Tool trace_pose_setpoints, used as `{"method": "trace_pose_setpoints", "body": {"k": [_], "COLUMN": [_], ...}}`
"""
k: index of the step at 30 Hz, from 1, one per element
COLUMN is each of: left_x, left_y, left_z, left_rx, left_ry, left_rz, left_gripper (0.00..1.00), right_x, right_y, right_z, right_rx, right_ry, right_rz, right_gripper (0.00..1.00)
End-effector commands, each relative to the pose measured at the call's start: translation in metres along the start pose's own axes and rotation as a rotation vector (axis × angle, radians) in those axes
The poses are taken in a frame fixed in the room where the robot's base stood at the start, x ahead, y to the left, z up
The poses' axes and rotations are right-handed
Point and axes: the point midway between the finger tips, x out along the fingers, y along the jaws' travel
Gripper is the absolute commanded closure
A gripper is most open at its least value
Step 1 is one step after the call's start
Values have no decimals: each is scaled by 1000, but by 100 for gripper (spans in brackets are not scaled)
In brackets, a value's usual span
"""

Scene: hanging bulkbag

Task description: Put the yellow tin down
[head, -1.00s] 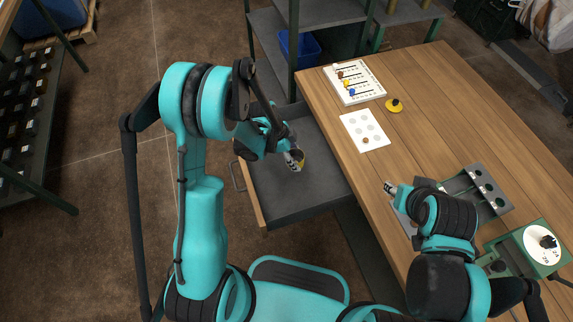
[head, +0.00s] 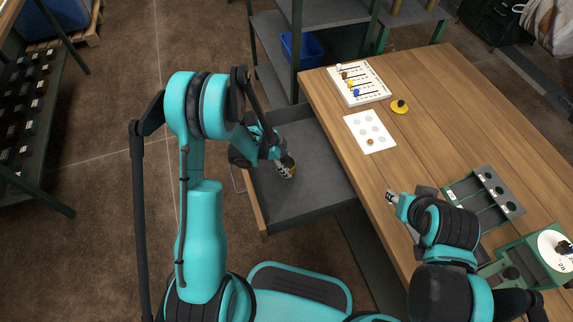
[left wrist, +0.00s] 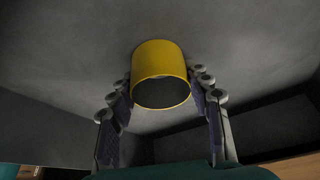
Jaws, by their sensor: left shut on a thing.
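The yellow tin (left wrist: 160,60) is between the two fingers of my left gripper (left wrist: 163,106) in the left wrist view, its round end facing the camera. In the head view my left gripper (head: 285,170) is over the open grey drawer (head: 318,150), shut on the tin; only a small yellow part of the tin (head: 291,161) shows there. I cannot tell whether the tin touches the drawer floor. My right gripper (head: 391,197) is over the left edge of the wooden table, and its jaw opening is too small to judge.
The table (head: 440,110) carries a white bead board (head: 372,92), a white card with circles (head: 362,140), a yellow disc with a black knob (head: 400,106), a grey rack (head: 470,195) and a green dial box (head: 530,250). Drawer walls surround the left gripper. The drawer floor looks clear.

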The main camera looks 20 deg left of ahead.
Motion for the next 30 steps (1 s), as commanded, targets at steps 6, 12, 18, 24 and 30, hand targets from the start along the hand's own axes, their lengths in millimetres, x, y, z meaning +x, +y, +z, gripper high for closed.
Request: {"method": "trace_pose_setpoints", "body": {"k": [6, 12, 18, 24, 30], "left_x": [1, 0, -25, -72, -108], "left_y": [0, 0, 0, 0, 0], "left_z": [0, 0, -2, -2, -2], "left_rx": [0, 0, -2, -2, -1], "left_ry": [0, 0, 0, 0, 0], "left_rz": [0, 0, 0, -1, 0], "left_gripper": [31, 31, 31, 31, 31], "right_x": [0, 0, -10, -26, -36], "right_y": [0, 0, 0, 0, 0], "right_z": [0, 0, -8, -18, -26], "right_rx": [0, 0, 0, 0, 0], "right_ry": [0, 0, 0, 0, 0], "right_rz": [0, 0, 0, 0, 0], "right_gripper": [61, 61, 61, 61, 61]}}
